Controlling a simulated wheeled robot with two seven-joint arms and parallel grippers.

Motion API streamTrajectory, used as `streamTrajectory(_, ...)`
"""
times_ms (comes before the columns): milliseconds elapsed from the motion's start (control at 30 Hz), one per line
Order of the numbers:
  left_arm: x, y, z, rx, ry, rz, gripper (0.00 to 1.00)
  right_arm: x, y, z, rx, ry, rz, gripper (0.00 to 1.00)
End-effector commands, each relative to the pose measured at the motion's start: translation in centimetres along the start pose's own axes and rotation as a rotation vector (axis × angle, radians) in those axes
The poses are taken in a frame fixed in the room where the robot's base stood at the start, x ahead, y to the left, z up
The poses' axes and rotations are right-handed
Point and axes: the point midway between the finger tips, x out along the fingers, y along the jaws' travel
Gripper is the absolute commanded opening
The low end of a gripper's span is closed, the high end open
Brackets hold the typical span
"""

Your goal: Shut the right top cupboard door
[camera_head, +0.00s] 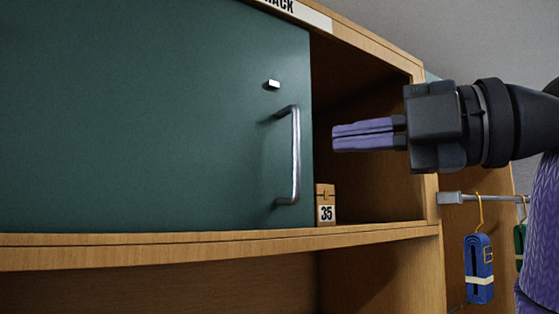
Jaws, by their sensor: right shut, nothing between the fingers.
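A flat dark green cupboard door (150,120) with a vertical metal bar handle (295,155) near its right edge covers the left part of the top cupboard. To the right of its edge the cupboard (430,232) is open and its dark wooden inside shows. I cannot tell how the door is hung, and its left edge is out of the picture. My right gripper (342,136) comes in from the right with its purple fingers together and empty. In the picture its tips are right of the handle, in front of the opening, apart from the handle. My left gripper is out of view.
A small wooden block (325,205) marked 35 stands in the opening beside the door's edge. A metal rail (480,198) at the right carries a hanging blue item (478,265) and a green one (520,240). A wooden shelf edge (200,248) runs below the door.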

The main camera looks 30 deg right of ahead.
Motion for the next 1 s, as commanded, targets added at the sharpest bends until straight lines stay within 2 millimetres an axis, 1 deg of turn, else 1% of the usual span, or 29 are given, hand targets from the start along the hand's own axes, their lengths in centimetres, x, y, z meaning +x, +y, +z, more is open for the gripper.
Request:
streamTrajectory(100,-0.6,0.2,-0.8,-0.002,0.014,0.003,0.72,1.8,0.2,0.0,0.002,0.002,-0.004,0.00)
streamTrajectory(233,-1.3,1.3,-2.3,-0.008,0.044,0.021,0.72,4.6,0.3,0.0,0.002,0.001,-0.006,0.00)
streamTrajectory(333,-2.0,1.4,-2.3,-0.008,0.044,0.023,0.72,6.8,0.4,0.0,0.001,0.000,-0.005,0.00)
streamTrajectory(467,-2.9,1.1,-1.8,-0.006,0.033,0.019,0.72,9.6,0.4,0.0,0.000,0.001,-0.005,0.00)
streamTrajectory(500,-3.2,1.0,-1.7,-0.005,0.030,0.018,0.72,9.7,0.3,0.6,0.004,-0.003,-0.005,0.00)
streamTrajectory(600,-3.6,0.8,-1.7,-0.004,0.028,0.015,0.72,9.0,0.3,2.3,0.003,-0.005,-0.004,0.00)
streamTrajectory(700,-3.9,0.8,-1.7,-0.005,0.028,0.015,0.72,8.6,0.2,3.2,0.001,-0.003,-0.004,0.00)
streamTrajectory(833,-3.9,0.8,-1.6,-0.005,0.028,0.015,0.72,8.4,0.1,3.8,-0.001,-0.003,-0.003,0.00)
streamTrajectory(1000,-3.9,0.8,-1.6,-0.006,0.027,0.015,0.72,8.3,0.1,3.9,-0.002,-0.003,-0.003,0.00)
